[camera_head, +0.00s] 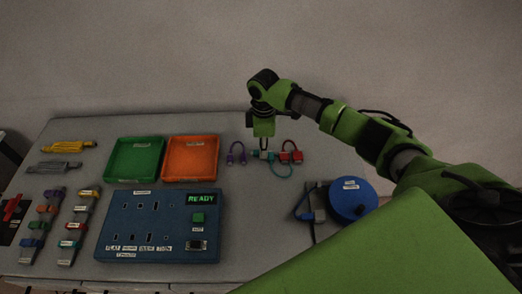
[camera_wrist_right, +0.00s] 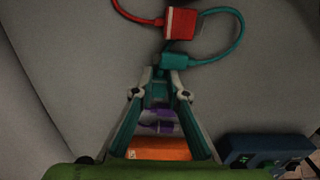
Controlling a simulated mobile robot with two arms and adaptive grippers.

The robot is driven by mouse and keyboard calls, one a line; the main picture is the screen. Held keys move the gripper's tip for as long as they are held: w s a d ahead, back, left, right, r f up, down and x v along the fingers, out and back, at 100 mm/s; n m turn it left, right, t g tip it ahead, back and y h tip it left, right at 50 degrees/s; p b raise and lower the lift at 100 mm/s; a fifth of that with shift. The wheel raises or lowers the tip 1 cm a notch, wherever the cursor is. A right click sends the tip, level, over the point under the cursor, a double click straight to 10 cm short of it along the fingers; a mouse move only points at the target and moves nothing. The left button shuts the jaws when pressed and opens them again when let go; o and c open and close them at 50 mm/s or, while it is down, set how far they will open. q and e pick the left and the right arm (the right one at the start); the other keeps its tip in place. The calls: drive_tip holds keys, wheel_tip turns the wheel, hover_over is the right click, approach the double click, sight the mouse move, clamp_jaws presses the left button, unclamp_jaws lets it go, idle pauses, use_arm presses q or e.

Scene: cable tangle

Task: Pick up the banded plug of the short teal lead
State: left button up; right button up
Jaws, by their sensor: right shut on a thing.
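The short teal lead (camera_head: 283,174) lies at the back of the table, its cable curving to the right of my right gripper. In the right wrist view its teal plug (camera_wrist_right: 175,62) is at the tips of my right gripper (camera_wrist_right: 160,78). The jaws are shut on this plug, and the fingers hide part of it. I cannot make out a band on it. In the head view the right gripper (camera_head: 263,148) points down at the plug, low over the table. The teal cable (camera_wrist_right: 240,35) loops up to beside a red plug (camera_wrist_right: 181,23). My left gripper is out of view.
A red lead (camera_head: 290,153) lies close on the right, and a purple lead (camera_head: 236,154) on the left. Orange (camera_head: 217,160) and green (camera_head: 160,160) trays stand further left. A blue socket panel (camera_head: 150,236) is in front; a blue reel (camera_head: 352,202) is at right.

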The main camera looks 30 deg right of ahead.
drive_tip(key=shift+w+r, duration=0.1)
drive_tip(key=shift+r, duration=0.45)
drive_tip(key=s+a+r+b, duration=0.2)
drive_tip(key=s+a+r, duration=0.4)
drive_tip(key=s+r, duration=0.6)
drive_tip(key=shift+s+a+b, duration=0.2)
drive_tip(key=shift+s+b, duration=0.1)
